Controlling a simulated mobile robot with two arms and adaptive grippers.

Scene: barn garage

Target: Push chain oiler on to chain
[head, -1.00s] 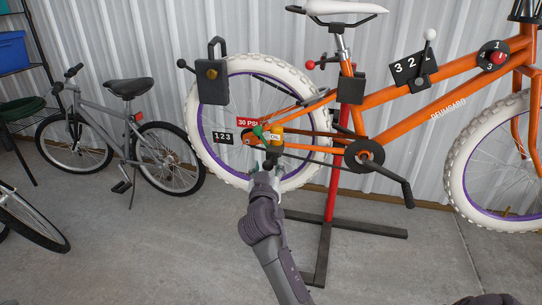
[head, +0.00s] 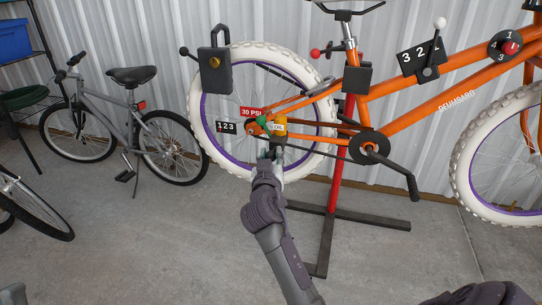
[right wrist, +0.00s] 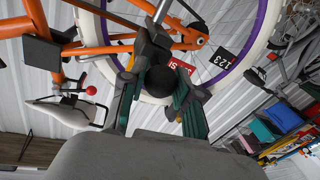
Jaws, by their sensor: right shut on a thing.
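The chain oiler (head: 280,126), a yellow bottle labelled OIL with green beside it and a dark block below, sits by the rear hub of the orange bike, close to the chain (head: 325,144). My right gripper (head: 275,154) reaches up from below to the oiler's lower end. In the right wrist view my right gripper's fingers (right wrist: 160,95) lie on both sides of a round black knob (right wrist: 160,77) on the oiler's dark part, and are shut on it. Whether the oiler touches the chain I cannot tell.
The orange bike's frame (head: 400,98) hangs on a red stand (head: 334,185) with black floor legs (head: 360,220). A grey bike (head: 120,115) stands at the left. A padlock-like black box (head: 215,75) is by the rear wheel.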

